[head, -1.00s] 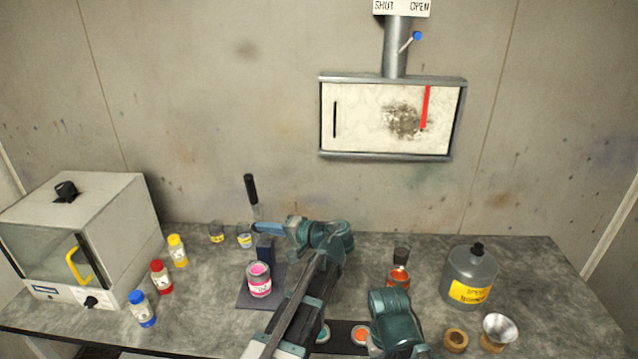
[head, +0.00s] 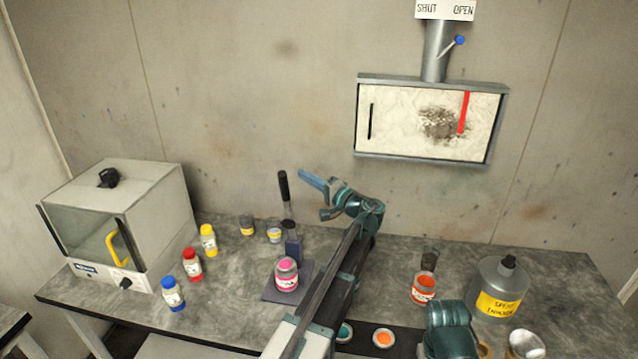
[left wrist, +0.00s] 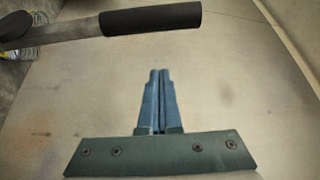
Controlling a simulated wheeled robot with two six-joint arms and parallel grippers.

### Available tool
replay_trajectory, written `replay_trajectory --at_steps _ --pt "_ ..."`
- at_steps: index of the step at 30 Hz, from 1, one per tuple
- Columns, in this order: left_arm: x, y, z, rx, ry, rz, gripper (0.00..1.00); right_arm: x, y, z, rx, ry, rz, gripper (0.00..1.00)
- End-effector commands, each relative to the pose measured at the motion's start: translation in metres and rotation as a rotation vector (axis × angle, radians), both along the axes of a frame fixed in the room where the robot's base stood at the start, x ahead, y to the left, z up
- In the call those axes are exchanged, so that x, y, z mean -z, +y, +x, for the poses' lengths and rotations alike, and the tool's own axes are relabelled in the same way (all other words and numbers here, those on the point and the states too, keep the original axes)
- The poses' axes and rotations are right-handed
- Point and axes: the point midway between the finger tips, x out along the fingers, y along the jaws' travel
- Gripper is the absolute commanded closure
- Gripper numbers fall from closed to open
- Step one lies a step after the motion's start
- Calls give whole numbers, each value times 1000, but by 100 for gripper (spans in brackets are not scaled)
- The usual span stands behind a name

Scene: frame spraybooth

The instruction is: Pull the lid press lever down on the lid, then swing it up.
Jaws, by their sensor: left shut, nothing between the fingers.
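The lid press stands on the bench with a dark base plate (head: 272,297), a post (head: 293,250) and an upright lever with a black handle (head: 284,186). My left gripper (head: 303,174) is shut and empty, just right of the handle's top in the head view. In the left wrist view the handle (left wrist: 150,19) lies across the top, beyond the shut fingertips (left wrist: 159,72) and apart from them. My right gripper is not in view; a teal part of my arm shows at the lower right.
A white cabinet (head: 140,215) and several colour-capped bottles (head: 192,265) stand left. Small jars (head: 247,226) stand behind the press. An orange-red jar (head: 424,288), a grey canister (head: 500,287) and a funnel (head: 526,345) are right. A framed filter box (head: 430,120) hangs on the wall.

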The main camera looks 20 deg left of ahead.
Motion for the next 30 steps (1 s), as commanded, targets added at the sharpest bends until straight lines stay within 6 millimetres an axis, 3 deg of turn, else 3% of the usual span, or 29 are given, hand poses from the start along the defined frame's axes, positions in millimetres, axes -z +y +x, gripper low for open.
replay_trajectory --at_steps 4,6,12,30 --pt "-4 27 7 -2 0 0 100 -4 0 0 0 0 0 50" --pt "3 22 -11 1 -1 0 100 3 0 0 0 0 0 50" --pt "6 21 -29 1 0 0 100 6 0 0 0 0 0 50" --pt "9 20 -36 0 -11 2 100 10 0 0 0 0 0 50"
